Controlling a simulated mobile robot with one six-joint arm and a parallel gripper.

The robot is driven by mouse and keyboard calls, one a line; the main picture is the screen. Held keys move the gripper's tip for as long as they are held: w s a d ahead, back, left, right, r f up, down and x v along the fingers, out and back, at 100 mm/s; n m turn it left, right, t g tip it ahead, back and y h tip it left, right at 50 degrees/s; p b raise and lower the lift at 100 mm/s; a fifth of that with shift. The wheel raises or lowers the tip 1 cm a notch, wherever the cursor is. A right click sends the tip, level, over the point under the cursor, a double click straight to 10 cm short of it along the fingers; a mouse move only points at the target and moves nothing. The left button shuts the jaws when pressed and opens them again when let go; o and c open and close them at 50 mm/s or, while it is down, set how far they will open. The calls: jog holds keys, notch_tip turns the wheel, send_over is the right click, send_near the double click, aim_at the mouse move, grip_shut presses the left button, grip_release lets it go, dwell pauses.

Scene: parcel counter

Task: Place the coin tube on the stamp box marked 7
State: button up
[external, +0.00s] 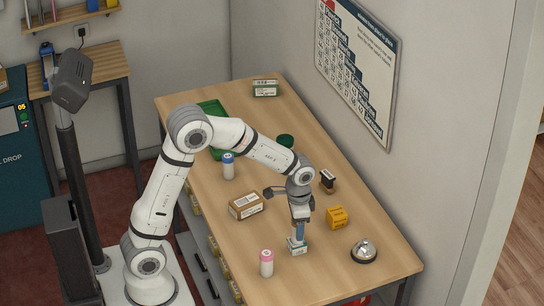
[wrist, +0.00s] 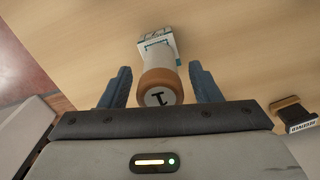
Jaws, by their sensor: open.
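A coin tube with a brown-orange cap (wrist: 160,84) stands between my gripper's fingers in the wrist view. Its round white top carries a dark mark like a 1 or a 7. My gripper (wrist: 160,88) is open, with a blue finger on each side of the tube and gaps between. A white stamp box with teal lines (wrist: 157,38) shows just beyond the tube, which appears to stand on it. In the external view my gripper (external: 300,231) is right above this box (external: 297,246) and hides most of the tube. I cannot read a number on the box.
A pink-capped tube (external: 266,263) stands to the left, a blue-capped tube (external: 228,167) farther back. A brown box (external: 245,206), yellow box (external: 337,217), dark stamp (external: 327,181) and bell (external: 364,252) lie around. A green-and-white box (external: 265,89) is at the far end.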

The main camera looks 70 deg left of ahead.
notch_tip(320, 180, up, 11)
jog(key=shift+b, duration=0.35)
jog(key=shift+r, duration=0.3)
jog(key=shift+s+r, duration=0.2)
jog(key=shift+r, duration=0.1)
jog(key=s+d+n+t, duration=0.2)
jog(key=s+t, duration=0.1)
jog(key=s, duration=1.9)
jog(key=shift+f+n, duration=0.3)
